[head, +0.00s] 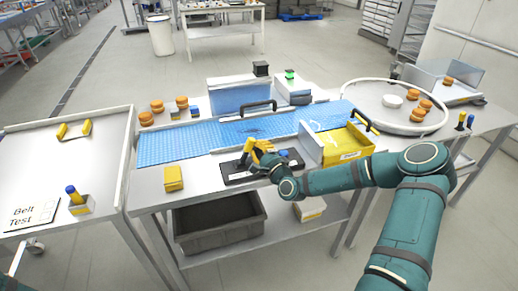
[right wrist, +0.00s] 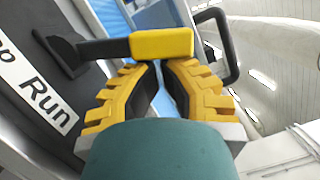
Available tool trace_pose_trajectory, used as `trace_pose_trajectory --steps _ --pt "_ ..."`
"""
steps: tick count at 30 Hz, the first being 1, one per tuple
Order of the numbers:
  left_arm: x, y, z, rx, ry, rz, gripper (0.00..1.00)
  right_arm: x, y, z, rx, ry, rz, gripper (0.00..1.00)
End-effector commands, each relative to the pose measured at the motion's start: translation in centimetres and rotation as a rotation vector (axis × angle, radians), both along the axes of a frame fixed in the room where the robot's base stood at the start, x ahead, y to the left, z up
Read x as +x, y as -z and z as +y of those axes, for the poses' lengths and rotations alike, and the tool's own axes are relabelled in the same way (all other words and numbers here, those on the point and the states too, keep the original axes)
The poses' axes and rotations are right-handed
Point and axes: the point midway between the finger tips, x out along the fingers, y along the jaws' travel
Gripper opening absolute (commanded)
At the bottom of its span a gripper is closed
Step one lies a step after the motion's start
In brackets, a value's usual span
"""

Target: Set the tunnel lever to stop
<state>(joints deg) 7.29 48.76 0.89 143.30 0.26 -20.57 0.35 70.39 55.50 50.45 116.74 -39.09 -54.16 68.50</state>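The tunnel lever (right wrist: 161,43) has a black shaft and a yellow grip, and leans over to the right in the right wrist view. Its dark base plate carries a white label (right wrist: 37,92) reading "Run", with the end of another word, "op", beside it. In the head view the lever's black panel (head: 234,171) lies on the front of the table. My right gripper (right wrist: 162,66) has its yellow fingertips close together, right at the lever's grip; I cannot tell whether they touch. It partly covers the lever in the head view (head: 262,149). My left gripper is out of view.
A blue belt (head: 170,145) runs behind the panel, with a tunnel (head: 238,96) and a black handle over it. A yellow tray (head: 347,146) stands right of my gripper, and a yellow block (head: 173,178) lies left. A grey bin (head: 220,225) sits on the shelf below.

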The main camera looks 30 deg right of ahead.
Motion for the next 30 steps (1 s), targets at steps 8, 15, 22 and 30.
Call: trace_pose_trajectory --steps 8,15,22,30 --pt "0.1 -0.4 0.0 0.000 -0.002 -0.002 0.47 0.2 -0.8 0.8 -0.098 -0.002 0.021 0.00" --pt "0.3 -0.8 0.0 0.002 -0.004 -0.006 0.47 0.6 -1.7 2.4 -0.284 -0.005 0.065 0.00" --pt "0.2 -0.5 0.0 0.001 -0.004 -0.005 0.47 1.0 -2.2 4.1 -0.479 -0.006 0.111 0.00" --pt "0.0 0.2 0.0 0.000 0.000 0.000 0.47 1.3 -2.3 5.5 -0.653 -0.003 0.153 0.00"
